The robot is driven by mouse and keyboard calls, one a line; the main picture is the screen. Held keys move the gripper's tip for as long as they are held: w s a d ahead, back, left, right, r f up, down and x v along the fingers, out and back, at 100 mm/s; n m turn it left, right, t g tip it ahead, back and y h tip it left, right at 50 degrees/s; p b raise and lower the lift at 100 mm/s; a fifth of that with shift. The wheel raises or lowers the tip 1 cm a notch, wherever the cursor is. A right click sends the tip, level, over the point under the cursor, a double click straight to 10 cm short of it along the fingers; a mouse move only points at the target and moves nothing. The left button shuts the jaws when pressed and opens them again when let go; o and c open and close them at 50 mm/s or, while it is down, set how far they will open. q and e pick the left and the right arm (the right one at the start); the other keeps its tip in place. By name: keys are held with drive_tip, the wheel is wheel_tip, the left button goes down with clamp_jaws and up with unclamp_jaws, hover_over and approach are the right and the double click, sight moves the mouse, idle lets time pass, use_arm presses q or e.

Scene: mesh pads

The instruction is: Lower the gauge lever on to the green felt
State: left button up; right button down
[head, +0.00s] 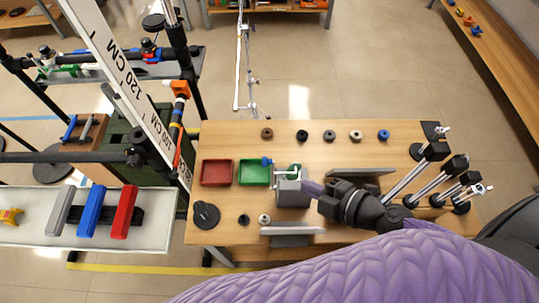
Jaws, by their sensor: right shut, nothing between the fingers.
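My right gripper (312,188) reaches in from the right over the wooden table. Its fingers are shut with nothing between them, close to the right side of a grey box-like fixture (292,196). A small green piece (294,168) shows at the top of this fixture; it may be the green felt, but it is too small to tell. I cannot make out the gauge lever for certain; the fingers and fixture may hide part of it. A green tray (246,180) with a small blue part (267,161) lies just left of the fixture. My left gripper is not in view.
A red tray (216,173) is left of the green one. Several rings (329,135) line the back of the table (230,138). Upright metal rods (408,178) stand at the right. A grey plate (292,230) lies in front. A white shelf (30,230) holds coloured bars.

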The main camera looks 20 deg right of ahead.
drive_tip(key=shift+s, duration=0.1)
drive_tip(key=b, duration=0.3)
approach(267, 163)
drive_tip(key=x, duration=0.3)
drive_tip(key=a+x, duration=0.1)
drive_tip(key=x, duration=0.2)
drive_tip(key=shift+w, duration=0.3)
